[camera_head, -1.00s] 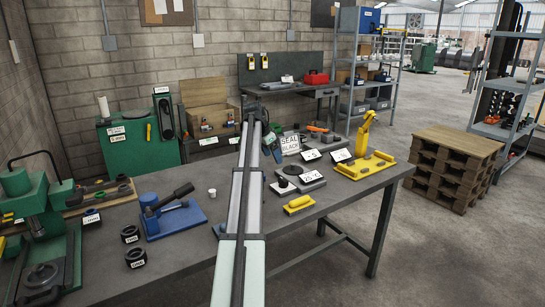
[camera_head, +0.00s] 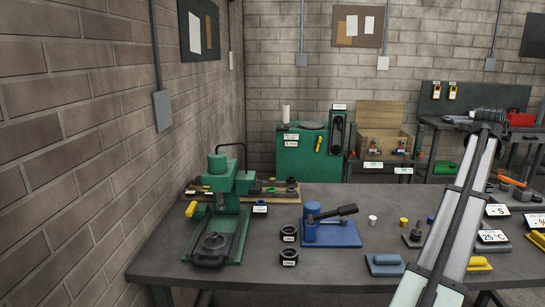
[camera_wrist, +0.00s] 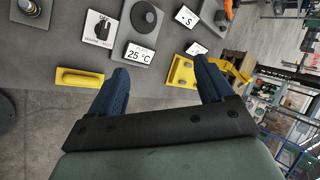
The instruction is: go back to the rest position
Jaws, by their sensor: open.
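My gripper (camera_wrist: 158,72) is open in the wrist view, its two blue fingers apart with nothing between them. It hangs over the front edge of the grey workbench (camera_wrist: 130,78). A yellow-handled block (camera_wrist: 79,78) lies left of the fingers. A plate with a round black knob (camera_wrist: 145,20) and a "25 °C" sign (camera_wrist: 140,54) lies beyond them, and part of a yellow fixture (camera_wrist: 180,72) shows between and behind the fingers. In the head view my arm rises across the right side; the fingers cannot be made out there.
In the head view a green press (camera_head: 222,205) stands at the bench's left, beside a blue lever tool (camera_head: 330,230). Two black rings (camera_head: 289,255) lie between them. A green cabinet (camera_head: 302,150) stands behind.

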